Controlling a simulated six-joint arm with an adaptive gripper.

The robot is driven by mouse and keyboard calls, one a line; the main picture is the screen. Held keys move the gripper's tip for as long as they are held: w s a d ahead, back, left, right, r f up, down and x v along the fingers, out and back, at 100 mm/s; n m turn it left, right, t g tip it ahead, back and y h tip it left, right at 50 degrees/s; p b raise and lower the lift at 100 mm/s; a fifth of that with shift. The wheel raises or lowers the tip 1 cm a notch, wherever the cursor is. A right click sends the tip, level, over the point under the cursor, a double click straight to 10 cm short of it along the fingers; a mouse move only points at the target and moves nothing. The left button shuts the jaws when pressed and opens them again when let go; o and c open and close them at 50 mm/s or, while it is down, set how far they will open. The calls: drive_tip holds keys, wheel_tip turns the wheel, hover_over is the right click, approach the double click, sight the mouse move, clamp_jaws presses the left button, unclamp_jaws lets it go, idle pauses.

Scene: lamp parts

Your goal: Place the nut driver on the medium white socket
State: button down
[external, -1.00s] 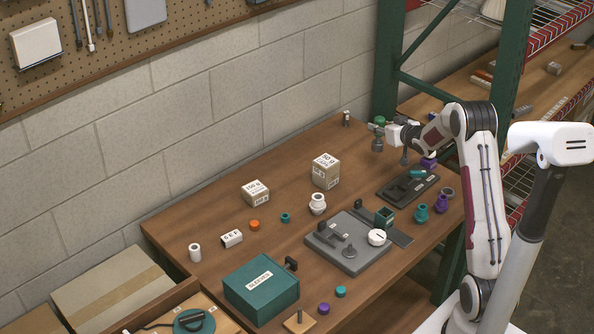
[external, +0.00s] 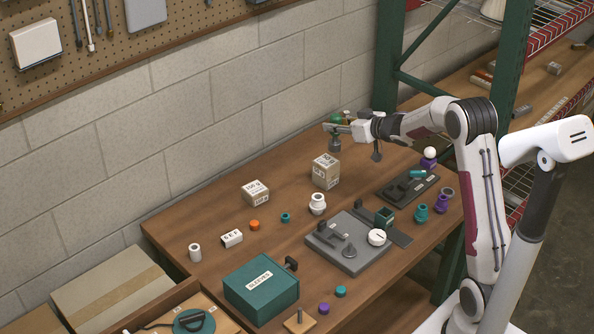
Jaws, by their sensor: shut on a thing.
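My gripper (external: 342,129) is shut on the nut driver, which has a green top (external: 336,119) and a grey lower end (external: 335,145) pointing down. The nut driver hangs upright in the air, and in the picture its lower end is just above the small cardboard box. A white stepped socket piece (external: 318,204) stands upright on the table below and left of the gripper. A plain white cylinder (external: 195,253) stands farther left. I cannot tell for sure which of these is the medium white socket.
The cardboard box (external: 326,172) stands behind the white stepped piece, with another box (external: 255,193) to its left. A grey fixture plate (external: 345,258) lies in front. Teal and purple parts (external: 421,213) stand to the right. A teal box (external: 261,290) sits at the front left.

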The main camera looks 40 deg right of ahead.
drive_tip(key=s+a+n+y, duration=0.2)
drive_tip(key=s+a+y, duration=0.1)
drive_tip(key=a, duration=0.7)
drive_tip(key=shift+a+n+g, duration=0.15)
drive_tip(key=shift+n+g, duration=0.15)
drive_tip(key=shift+s+f, duration=0.1)
drive_tip(key=shift+f, duration=0.05)
wheel_tip(320, 180, down, 6)
drive_tip(key=shift+f, duration=0.1)
drive_tip(key=shift+f, duration=1.85)
drive_tip(key=shift+f, duration=0.4)
drive_tip(key=c, duration=1.7)
unclamp_jaws()
